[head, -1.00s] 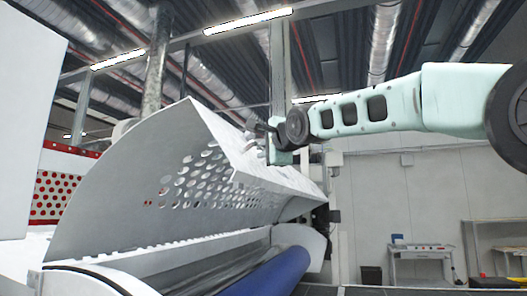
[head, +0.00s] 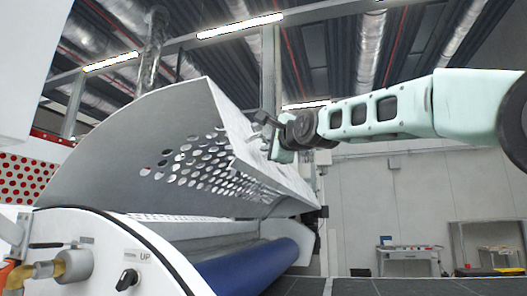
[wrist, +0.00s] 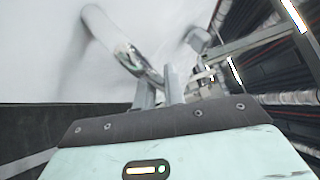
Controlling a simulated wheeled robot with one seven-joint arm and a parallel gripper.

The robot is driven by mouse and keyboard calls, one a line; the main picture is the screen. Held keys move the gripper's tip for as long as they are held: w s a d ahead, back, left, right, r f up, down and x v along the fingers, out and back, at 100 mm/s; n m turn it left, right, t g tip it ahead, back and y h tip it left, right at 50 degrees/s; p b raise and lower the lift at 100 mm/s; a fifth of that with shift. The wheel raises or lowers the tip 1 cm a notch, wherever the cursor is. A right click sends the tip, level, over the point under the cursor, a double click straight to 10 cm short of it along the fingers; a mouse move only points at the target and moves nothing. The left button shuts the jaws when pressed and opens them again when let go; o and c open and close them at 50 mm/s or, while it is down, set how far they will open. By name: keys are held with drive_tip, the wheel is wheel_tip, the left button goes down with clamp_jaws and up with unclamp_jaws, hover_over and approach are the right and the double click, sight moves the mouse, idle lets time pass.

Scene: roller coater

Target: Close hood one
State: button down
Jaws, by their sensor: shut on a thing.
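Hood one looks to be the large white curved hood (head: 150,125) with rows of round holes, which stands raised over the rollers in the head view. My gripper (head: 268,133) is at the hood's upper outer edge, right of the holes. In the wrist view, my gripper (wrist: 160,90) is shut at the end of a shiny metal tube-like handle (wrist: 118,42) in front of the white hood surface (wrist: 50,55). The exact contact between the fingers and the handle is partly hidden.
A blue roller (head: 250,268) lies below the hood. A white control panel (head: 95,262) with a black knob and a brass fitting is at lower left. A small workbench (head: 408,252) is far off at the right.

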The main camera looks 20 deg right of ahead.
wheel_tip(320, 180, down, 37)
drive_tip(key=m+t+h+b, duration=0.3)
drive_tip(key=m+t+b, duration=0.3)
drive_tip(key=b, duration=3.2)
drive_tip(key=w+a+f+m+b, duration=0.1)
drive_tip(key=w+a+f+b, duration=0.1)
drive_tip(key=f+b, duration=0.3)
drive_tip(key=w+a+f+m+h+b, duration=0.1)
drive_tip(key=a+f+b, duration=0.2)
drive_tip(key=f+b, duration=0.2)
drive_tip(key=shift+w+f+m+g, duration=0.3)
drive_tip(key=shift+w+f+g, duration=0.1)
drive_tip(key=shift+f, duration=1.35)
drive_tip(key=shift+a+f, duration=0.1)
drive_tip(key=shift+a, duration=0.05)
drive_tip(key=c, duration=1.8)
unclamp_jaws()
drive_tip(key=shift+f+b, duration=0.1)
drive_tip(key=shift+b, duration=0.2)
drive_tip(key=shift+o, duration=0.2)
drive_tip(key=shift+s, duration=0.1)
drive_tip(key=p+v, duration=0.1)
drive_tip(key=v, duration=1.6)
drive_tip(key=shift+s+r, duration=0.2)
